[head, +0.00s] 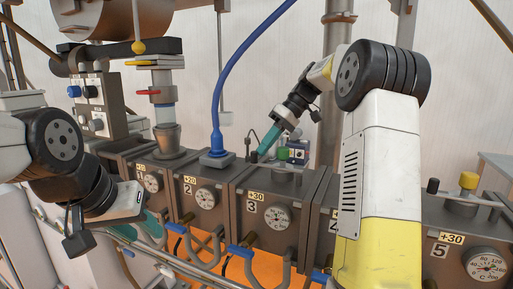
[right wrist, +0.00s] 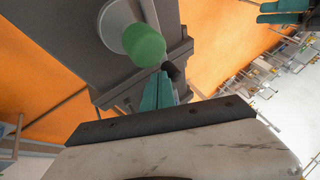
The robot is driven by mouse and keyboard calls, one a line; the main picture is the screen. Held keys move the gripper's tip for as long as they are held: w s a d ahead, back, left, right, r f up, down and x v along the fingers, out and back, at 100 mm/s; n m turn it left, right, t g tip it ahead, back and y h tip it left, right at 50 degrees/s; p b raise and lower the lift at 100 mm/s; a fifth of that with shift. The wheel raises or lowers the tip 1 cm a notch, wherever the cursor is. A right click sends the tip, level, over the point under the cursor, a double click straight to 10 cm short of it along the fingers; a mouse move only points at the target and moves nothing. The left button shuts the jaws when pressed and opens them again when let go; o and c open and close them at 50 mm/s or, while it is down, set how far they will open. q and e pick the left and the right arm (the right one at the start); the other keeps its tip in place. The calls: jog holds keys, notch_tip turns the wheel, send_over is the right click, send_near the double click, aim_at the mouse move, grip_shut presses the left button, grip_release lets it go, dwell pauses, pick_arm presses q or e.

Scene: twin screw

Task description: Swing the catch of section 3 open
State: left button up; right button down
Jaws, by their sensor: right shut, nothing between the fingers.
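Section 3 (head: 265,213) is a dark metal box with a "+30" label and a round gauge on its front. A green knob (head: 284,153) stands on its top and shows large in the right wrist view (right wrist: 145,42). A dark rounded knob (right wrist: 174,71), perhaps the catch's end, sits beside the green knob. My right gripper (head: 263,153) reaches down to the top of section 3, shut and empty. Its teal tips (right wrist: 162,88) are close to the dark knob; I cannot tell whether they touch. My left gripper (head: 150,222) is low in front of the leftmost sections; its two teal fingers look apart in the right wrist view (right wrist: 281,12).
A blue hose plug (head: 216,159) stands on the left of section 3. Section 5 (head: 470,245) has a yellow knob (head: 468,180) and a black-knobbed lever (head: 433,186). My right arm hides much of the section between.

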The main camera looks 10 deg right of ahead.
jog(key=shift+s+a+n+g, duration=0.4)
jog(key=shift+s+a+n, duration=0.1)
jog(key=shift+n, duration=0.1)
jog(key=shift+s+a, duration=0.25)
jog(key=s+a+n+g, duration=0.1)
jog(key=s+a+n, duration=0.1)
jog(key=s, duration=1)
jog(key=shift+s+n+g+h, duration=0.2)
jog(key=shift+n+g+h, duration=0.1)
jog(key=shift+n+g, duration=0.15)
jog(key=shift+d, duration=0.1)
